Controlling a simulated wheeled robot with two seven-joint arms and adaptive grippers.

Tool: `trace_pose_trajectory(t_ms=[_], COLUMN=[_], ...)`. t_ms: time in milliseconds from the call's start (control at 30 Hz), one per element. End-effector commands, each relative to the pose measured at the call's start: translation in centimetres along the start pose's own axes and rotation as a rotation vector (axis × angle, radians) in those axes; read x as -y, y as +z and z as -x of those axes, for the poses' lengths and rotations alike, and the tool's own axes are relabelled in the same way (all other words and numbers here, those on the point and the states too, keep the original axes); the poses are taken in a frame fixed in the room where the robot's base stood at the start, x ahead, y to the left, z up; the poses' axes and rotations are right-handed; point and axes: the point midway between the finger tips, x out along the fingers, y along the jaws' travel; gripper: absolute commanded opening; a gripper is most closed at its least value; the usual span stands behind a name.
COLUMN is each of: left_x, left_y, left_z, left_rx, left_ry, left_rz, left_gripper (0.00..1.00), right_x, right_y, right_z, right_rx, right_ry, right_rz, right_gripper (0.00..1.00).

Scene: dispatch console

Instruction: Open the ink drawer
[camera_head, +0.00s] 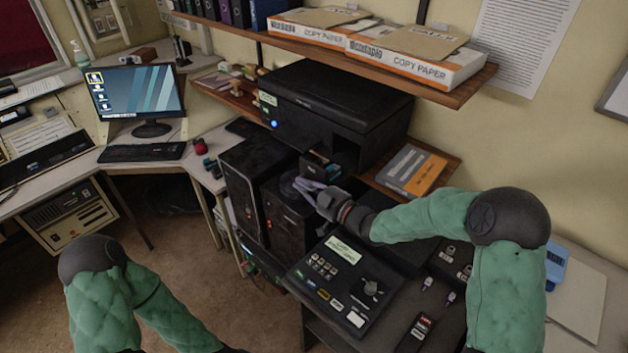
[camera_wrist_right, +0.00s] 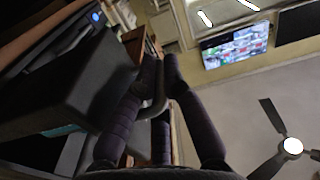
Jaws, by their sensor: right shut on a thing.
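The black printer (camera_head: 335,110) stands on a wooden shelf under the copy paper. Its ink drawer (camera_head: 322,164) juts out of the lower front, and small coloured parts show in it, so it stands at least partly open. My right gripper (camera_head: 302,184) is at the drawer's front, shut on its handle. In the right wrist view the fingers (camera_wrist_right: 158,92) close around the dark curved handle (camera_wrist_right: 160,108), beside the dark drawer body (camera_wrist_right: 105,80). My left gripper is out of view; only its arm shows at lower left.
Black computer towers (camera_head: 250,185) stand below the gripper. A console panel (camera_head: 345,280) with keys and a knob lies in front. An orange and grey pack (camera_head: 412,170) sits right of the printer. Copy paper boxes (camera_head: 415,60) lie on the shelf above.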

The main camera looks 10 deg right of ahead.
Motion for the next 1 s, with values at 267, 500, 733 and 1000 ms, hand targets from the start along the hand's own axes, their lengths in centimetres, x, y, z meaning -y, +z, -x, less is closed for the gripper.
trace_pose_trajectory(t_ms=[267,500,733,1000], left_x=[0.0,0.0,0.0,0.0], left_y=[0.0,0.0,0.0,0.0], left_z=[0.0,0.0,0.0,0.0], left_rx=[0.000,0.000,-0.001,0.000], left_ry=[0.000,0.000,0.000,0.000], left_rz=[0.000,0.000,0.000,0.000], left_gripper=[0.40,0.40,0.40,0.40], right_x=[-0.1,-0.1,-0.1,-0.2], right_y=[-0.3,-0.2,-0.1,-0.1], right_z=[0.0,0.0,0.2,3.6], right_rx=[-0.004,-0.002,-0.001,0.000], right_ry=[0.003,0.003,0.003,0.006], right_rz=[0.003,0.002,0.001,0.000], right_gripper=[0.00,0.32,0.32,0.32])
